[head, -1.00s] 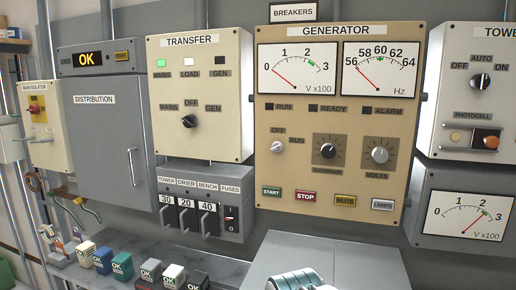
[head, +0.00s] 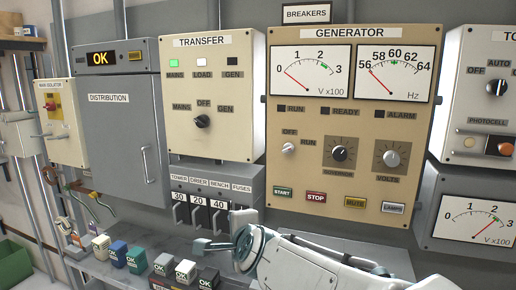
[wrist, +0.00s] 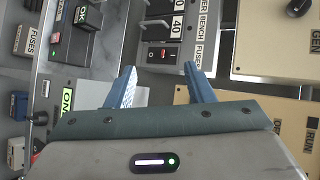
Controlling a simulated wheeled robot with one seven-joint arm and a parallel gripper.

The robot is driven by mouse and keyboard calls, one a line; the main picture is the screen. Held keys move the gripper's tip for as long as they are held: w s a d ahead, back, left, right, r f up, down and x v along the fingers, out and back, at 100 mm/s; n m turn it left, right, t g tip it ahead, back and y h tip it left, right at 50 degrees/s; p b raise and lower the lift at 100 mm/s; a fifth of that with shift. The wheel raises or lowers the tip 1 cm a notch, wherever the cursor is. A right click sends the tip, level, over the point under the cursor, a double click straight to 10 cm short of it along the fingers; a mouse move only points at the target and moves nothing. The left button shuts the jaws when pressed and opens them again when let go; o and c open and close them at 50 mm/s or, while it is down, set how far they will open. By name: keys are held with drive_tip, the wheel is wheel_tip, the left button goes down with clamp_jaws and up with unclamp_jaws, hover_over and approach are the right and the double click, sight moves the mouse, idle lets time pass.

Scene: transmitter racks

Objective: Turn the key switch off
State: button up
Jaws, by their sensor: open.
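The key switch (head: 288,148) is a small silver knob on the left of the beige GENERATOR panel (head: 350,175), with OFF above it and RUN to its right. Its handle seems turned toward the RUN side, but it is too small to be sure. My gripper (head: 203,245) is low in the head view, below and left of the switch and well apart from it. In the wrist view my gripper (wrist: 160,82) has its two blue fingers spread, with nothing between them. The key switch is not seen in the wrist view.
The fuse box (head: 212,200) with several handles and a red rocker (wrist: 160,55) lies in front of my fingers. Several OK-marked blocks (head: 162,264) stand on the marble shelf (head: 140,285). The TRANSFER panel (head: 215,95) is left of the generator panel.

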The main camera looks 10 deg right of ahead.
drive_tip(key=w+d+r+m+t+h+p, duration=0.1)
drive_tip(key=w+d+r+m+t+h, duration=0.1)
drive_tip(key=r+m, duration=0.35)
drive_tip(key=w+d+r+m+t+h+p, duration=0.1)
drive_tip(key=w+d+r+m+h, duration=0.2)
drive_tip(key=m, duration=0.4)
drive_tip(key=m+g+h, duration=0.1)
drive_tip(key=m+h, duration=0.5)
drive_tip(key=m, duration=0.7)
approach(287, 151)
drive_tip(key=shift+n, duration=0.25)
drive_tip(key=p+x, duration=0.5)
drive_tip(key=x, duration=0.4)
drive_tip(key=shift+w, duration=0.2)
drive_tip(key=c, duration=1)
